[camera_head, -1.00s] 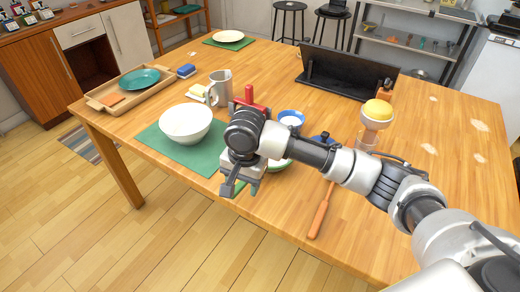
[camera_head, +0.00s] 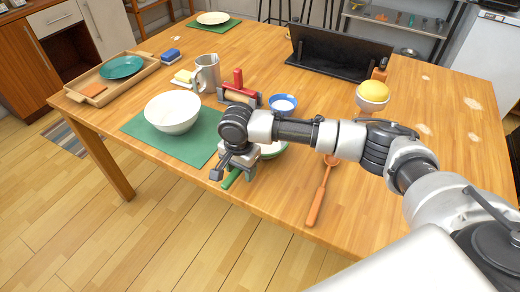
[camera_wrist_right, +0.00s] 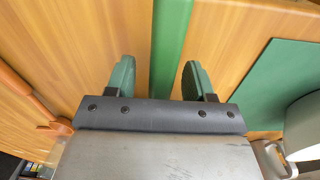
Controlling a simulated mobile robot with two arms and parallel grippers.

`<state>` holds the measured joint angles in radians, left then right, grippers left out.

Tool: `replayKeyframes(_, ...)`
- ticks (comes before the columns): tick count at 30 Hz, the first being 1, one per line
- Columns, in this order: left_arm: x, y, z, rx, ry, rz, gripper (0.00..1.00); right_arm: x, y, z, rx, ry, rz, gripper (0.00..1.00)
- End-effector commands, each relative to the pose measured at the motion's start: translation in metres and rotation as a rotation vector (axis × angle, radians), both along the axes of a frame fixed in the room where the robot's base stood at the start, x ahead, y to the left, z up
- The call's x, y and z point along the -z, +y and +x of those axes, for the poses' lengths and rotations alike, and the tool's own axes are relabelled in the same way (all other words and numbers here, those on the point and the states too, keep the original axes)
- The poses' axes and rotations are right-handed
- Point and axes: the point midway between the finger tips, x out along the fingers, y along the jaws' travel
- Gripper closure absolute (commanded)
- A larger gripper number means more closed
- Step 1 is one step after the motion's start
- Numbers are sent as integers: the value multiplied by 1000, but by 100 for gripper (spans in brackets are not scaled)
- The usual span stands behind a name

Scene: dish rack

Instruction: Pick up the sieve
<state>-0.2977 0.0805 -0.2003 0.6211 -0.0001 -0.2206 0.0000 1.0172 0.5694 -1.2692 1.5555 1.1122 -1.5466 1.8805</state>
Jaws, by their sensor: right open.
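The sieve has a green handle (camera_head: 232,179) that points toward the table's front edge. Its round green-rimmed, pale bowl (camera_head: 273,150) is mostly hidden behind my right gripper and arm. My right gripper (camera_head: 234,168) is over the handle near the table's front edge. In the right wrist view the handle (camera_wrist_right: 173,40) runs between the two open fingers of the gripper (camera_wrist_right: 159,80). There is a gap on each side, and neither finger appears to touch it. My left gripper is not in view.
A white bowl (camera_head: 172,112) stands on a green placemat (camera_head: 201,146) left of the gripper. An orange-handled utensil (camera_head: 316,203) lies to the right. A red-handled item (camera_head: 239,92), a mug (camera_head: 207,73) and a small blue bowl (camera_head: 283,105) stand behind.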

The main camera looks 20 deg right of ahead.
Motion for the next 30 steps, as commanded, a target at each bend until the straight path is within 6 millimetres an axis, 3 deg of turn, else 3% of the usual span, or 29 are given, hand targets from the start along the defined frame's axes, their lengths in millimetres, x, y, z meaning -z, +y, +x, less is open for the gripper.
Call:
replayKeyframes(9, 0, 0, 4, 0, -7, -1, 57, 9, 0, 0, -1, -1, 0, 47)
replayKeyframes(20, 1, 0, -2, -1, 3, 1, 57, 9, 0, 0, -1, -1, 1, 100)
replayKeyframes(30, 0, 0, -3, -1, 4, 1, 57, 3, 0, 0, -1, -2, 0, 100)
